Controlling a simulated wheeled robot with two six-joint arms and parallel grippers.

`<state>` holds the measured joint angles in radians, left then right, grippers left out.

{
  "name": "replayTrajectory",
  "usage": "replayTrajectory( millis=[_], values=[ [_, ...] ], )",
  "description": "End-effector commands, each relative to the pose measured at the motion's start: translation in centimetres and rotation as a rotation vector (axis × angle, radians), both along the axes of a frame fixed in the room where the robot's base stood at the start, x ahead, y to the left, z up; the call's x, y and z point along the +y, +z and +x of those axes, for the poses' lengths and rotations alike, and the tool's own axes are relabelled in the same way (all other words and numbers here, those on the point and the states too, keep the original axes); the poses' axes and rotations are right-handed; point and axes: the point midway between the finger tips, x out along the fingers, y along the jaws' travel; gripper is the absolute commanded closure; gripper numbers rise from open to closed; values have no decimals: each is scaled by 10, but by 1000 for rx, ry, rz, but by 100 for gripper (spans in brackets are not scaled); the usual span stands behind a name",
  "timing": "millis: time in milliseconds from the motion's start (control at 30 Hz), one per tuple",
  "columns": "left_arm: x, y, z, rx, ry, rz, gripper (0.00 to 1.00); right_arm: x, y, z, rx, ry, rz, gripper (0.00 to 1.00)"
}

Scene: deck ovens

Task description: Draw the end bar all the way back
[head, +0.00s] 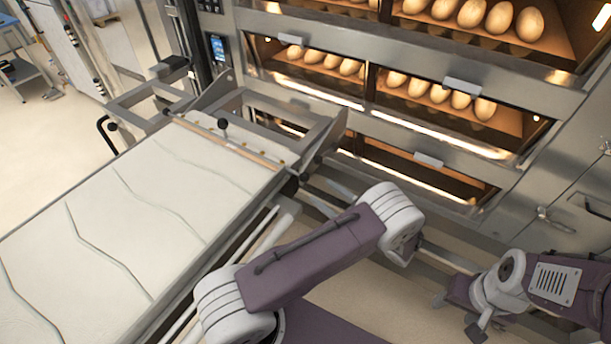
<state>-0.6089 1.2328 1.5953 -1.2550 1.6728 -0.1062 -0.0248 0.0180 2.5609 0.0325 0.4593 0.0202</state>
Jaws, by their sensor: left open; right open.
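The end bar (232,146) is a thin, tan bar lying across the oven end of the loader's pale cloth belt (130,210). A black knob (222,124) stands upright near its middle, and small brass-coloured fittings show near its right end. My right gripper (459,314) is at the lower right, low over the floor, open and empty, well apart from the bar. My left arm crosses the lower middle, to the right of the belt.
A metal frame (325,130) stands between the belt and the oven, with a dark knob (305,178) at the belt's right corner. A black handle (104,128) juts out on the left. The lit deck oven (430,130) holds several loaves. Floor is open at the left.

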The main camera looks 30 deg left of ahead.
Motion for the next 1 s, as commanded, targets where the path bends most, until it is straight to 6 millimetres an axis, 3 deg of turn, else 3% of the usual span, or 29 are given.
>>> replayTrajectory(
  millis=[167,500,867,1000],
  values=[
    [15,3,4,0,5,-1,48,0,8,0,0,0,0,43],
    [78,3,21,1,6,-2,48,0,32,0,-1,0,0,43],
    [88,0,25,-2,3,-2,48,0,33,0,0,0,0,43],
    [88,1,25,-2,3,-2,82,0,33,0,0,0,0,43]
  ],
)
